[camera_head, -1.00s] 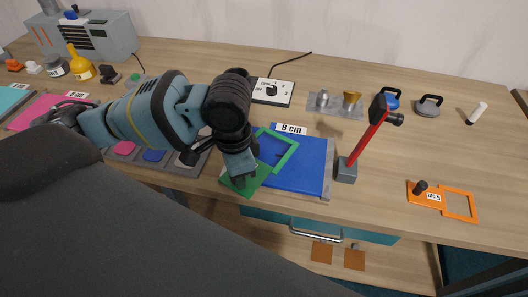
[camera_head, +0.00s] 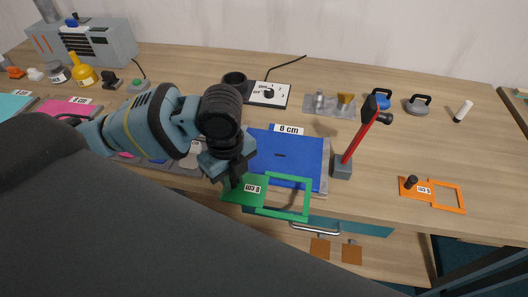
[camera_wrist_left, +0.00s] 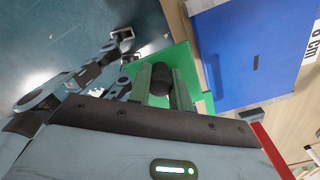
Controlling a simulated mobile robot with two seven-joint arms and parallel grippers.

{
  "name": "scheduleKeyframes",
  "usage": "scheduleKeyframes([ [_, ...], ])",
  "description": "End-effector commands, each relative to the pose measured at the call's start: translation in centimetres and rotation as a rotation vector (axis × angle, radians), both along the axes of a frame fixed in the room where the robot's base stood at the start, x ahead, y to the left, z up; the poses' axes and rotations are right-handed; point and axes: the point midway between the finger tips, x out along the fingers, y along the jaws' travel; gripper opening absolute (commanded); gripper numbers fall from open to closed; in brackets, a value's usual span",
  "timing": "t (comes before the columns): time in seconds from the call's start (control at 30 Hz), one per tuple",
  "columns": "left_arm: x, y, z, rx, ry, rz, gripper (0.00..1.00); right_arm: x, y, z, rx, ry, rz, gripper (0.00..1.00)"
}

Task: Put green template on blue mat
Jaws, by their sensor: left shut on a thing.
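The green template (camera_head: 246,187) is a flat plate labelled 8 cm with an open square frame at its right end. My left gripper (camera_head: 234,182) is shut on the template's dark knob, which shows between the fingers in the left wrist view (camera_wrist_left: 161,82). The template overlaps the front edge of the blue mat (camera_head: 292,156), and its frame reaches past the table's front edge in the picture. I cannot tell whether the template touches the mat. My right gripper is not in view.
A red-handled hammer (camera_head: 362,140) stands in a grey block (camera_head: 342,167) just right of the mat. An orange template (camera_head: 432,193) lies further right. A black-and-white dial panel (camera_head: 269,93) lies behind the mat.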

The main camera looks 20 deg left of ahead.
Motion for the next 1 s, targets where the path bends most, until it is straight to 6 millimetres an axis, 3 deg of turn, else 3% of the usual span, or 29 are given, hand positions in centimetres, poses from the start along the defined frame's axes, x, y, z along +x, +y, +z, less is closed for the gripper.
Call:
scheduleKeyframes([
  [0.17,1.5,0.7,-0.2,0.001,0.001,0.006,0.0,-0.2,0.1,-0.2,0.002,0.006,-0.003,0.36],
  [0.7,12.0,5.7,-1.4,0.0,0.002,0.006,0.0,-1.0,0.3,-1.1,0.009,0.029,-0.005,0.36],
  [1.0,13.7,6.5,-1.4,0.0,0.0,0.002,0.0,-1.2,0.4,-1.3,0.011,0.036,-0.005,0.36],
])
